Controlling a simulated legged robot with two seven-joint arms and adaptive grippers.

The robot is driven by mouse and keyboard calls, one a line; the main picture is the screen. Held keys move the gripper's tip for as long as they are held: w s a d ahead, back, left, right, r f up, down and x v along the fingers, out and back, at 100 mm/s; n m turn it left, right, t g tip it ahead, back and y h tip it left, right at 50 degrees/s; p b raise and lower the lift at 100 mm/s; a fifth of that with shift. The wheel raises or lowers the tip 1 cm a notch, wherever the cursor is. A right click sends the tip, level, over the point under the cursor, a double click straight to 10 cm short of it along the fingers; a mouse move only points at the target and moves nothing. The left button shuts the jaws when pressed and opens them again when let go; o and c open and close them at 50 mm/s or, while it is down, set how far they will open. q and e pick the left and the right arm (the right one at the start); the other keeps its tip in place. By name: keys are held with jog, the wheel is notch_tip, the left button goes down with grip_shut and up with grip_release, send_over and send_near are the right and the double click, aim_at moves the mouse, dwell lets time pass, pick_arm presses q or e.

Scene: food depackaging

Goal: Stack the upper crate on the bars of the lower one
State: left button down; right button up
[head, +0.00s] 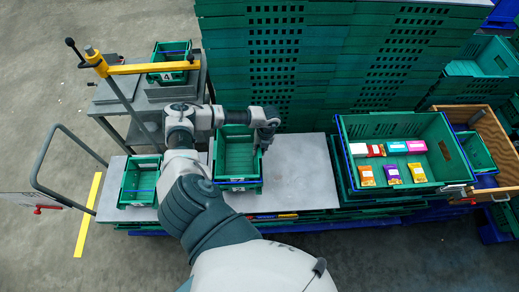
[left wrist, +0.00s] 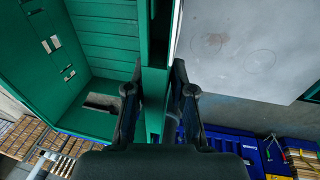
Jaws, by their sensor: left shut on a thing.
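My left gripper (head: 264,147) is shut on the right side wall of a small green crate, the upper crate (head: 237,157). In the left wrist view the two dark fingers (left wrist: 156,78) stand on either side of the crate's green wall (left wrist: 153,45), and its empty inside lies to the left. In the head view the upper crate looks level and empty. A blue bar and a green rim of the lower crate (head: 238,187) show along its front edge. The rest of the lower crate is hidden, and I cannot tell whether the two touch. My right gripper is not in view.
Another small green crate with a blue bar (head: 140,183) stands to the left on the grey table (head: 302,175). A large green crate (head: 440,135) with colourful packets stands to the right. Tall green crate stacks (head: 330,60) rise behind. A yellow clamp arm (head: 150,68) is at the back left.

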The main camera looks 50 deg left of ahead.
pick_arm(q)
jog(key=shift+a+f, duration=0.1)
jog(key=shift+a, duration=0.05)
jog(key=c, duration=1.2)
grip_release()
jog(key=shift+a, duration=0.15)
jog(key=shift+o, duration=1)
jog(key=shift+a+f, duration=0.1)
jog(key=shift+a, duration=0.2)
jog(key=shift+d+r, duration=0.2)
jog(key=shift+r, duration=0.05)
jog(key=b+v, duration=0.2)
jog(key=v, duration=0.9)
jog(key=shift+r, duration=0.4)
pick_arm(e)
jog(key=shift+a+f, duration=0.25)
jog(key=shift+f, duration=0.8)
pick_arm(q)
jog(key=shift+w+d, duration=0.1)
jog(key=shift+d, duration=0.1)
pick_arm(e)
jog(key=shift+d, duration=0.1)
